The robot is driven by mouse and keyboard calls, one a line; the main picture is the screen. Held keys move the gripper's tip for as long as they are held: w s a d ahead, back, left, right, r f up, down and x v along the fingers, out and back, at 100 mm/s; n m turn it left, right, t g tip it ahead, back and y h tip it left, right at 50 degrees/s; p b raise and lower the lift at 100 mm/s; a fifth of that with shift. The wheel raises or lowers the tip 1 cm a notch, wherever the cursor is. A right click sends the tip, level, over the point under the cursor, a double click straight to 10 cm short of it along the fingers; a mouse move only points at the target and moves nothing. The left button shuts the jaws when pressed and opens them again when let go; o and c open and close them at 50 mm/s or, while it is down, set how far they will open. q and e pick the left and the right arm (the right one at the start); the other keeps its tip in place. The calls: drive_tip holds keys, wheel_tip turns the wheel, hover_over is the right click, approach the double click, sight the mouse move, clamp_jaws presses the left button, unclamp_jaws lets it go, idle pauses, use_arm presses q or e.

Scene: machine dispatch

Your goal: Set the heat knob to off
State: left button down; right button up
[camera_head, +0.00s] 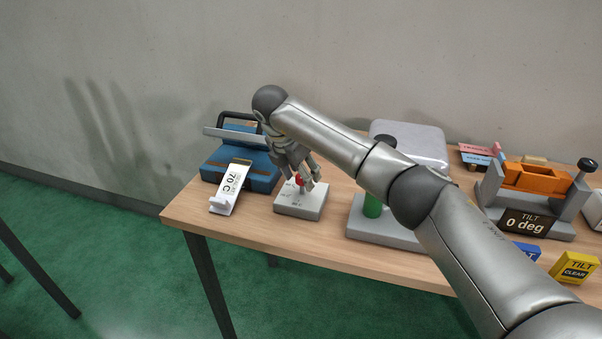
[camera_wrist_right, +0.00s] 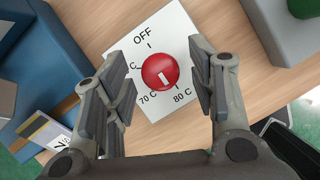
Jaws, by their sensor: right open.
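The heat knob (camera_wrist_right: 160,71) is a round red knob with a white mark, on a white plate (camera_wrist_right: 185,30) marked OFF, 70 C, 80 C and one partly hidden label. Its mark is on the side away from OFF, toward the 70 C and 80 C labels; I cannot tell exactly which. In the head view the red knob (camera_head: 299,181) sits on a small white box (camera_head: 300,206). My right gripper (camera_head: 309,181) is over that box, pointing down. In the right wrist view the gripper (camera_wrist_right: 162,85) is open, its fingers either side of the knob, apart from it.
A blue device (camera_head: 255,178) with a card (camera_head: 228,190) reading 70 C stands left of the box. A grey stand (camera_head: 385,232) with a green cylinder (camera_head: 372,206) is close on the right. An orange tilt fixture (camera_head: 540,178) is farther right.

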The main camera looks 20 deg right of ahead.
drive_tip(key=v, duration=1.1)
drive_tip(key=shift+r, duration=0.35)
drive_tip(key=shift+s+a+f, duration=0.1)
